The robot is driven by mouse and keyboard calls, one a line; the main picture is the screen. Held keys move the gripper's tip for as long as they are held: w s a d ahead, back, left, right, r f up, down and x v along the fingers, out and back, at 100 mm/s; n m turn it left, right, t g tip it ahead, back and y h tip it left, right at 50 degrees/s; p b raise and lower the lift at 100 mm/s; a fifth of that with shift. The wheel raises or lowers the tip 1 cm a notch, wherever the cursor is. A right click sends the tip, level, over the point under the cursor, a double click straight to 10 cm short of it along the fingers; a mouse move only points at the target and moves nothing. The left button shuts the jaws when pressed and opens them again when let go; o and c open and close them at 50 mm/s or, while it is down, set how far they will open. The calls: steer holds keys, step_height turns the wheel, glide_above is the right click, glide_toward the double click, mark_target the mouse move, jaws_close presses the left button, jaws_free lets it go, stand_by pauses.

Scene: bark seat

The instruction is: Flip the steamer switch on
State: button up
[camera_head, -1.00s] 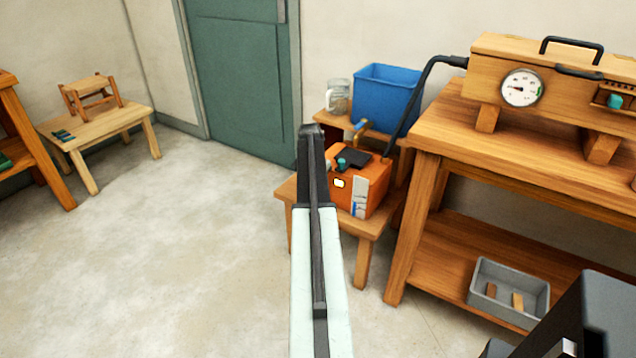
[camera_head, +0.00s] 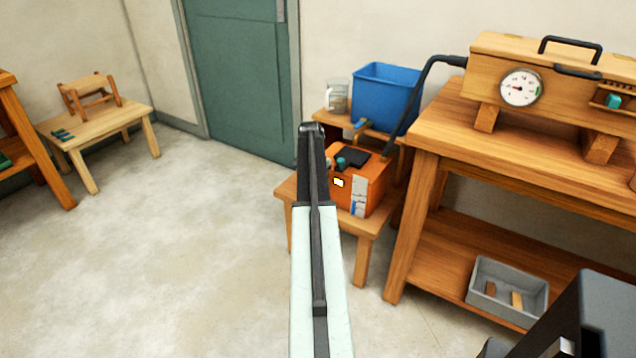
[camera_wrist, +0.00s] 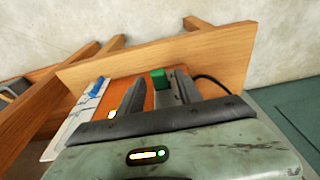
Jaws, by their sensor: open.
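The steamer is an orange box (camera_head: 371,185) on a low wooden stand, with a black cap on top, a lit yellowish square and a white-and-blue label in front. Its green switch (camera_head: 341,163) shows just right of my arm. In the wrist view the green switch (camera_wrist: 159,79) stands between the two dark fingers of my gripper (camera_wrist: 160,84), which is open. I cannot tell whether either finger touches it. The orange steamer face (camera_wrist: 123,86) lies beyond the fingers.
A blue bin (camera_head: 385,98) and glass jar (camera_head: 337,97) stand behind the steamer. A black hose (camera_head: 424,90) rises to the wooden box with a gauge (camera_head: 520,88) on the workbench (camera_head: 440,135). The bench stands close on the right. Open floor (camera_head: 200,250) lies left.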

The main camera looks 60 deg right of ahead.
steer(key=r+p, duration=0.2)
steer(key=a+r+p, duration=0.1)
steer(key=r+p, duration=0.1)
steer(key=r, duration=0.1)
steer(key=r+p, duration=0.2)
steer(key=p, duration=0.1)
steer(key=shift+a+r, duration=0.15)
steer(key=shift+r, duration=0.2)
steer(key=shift+f, duration=0.1)
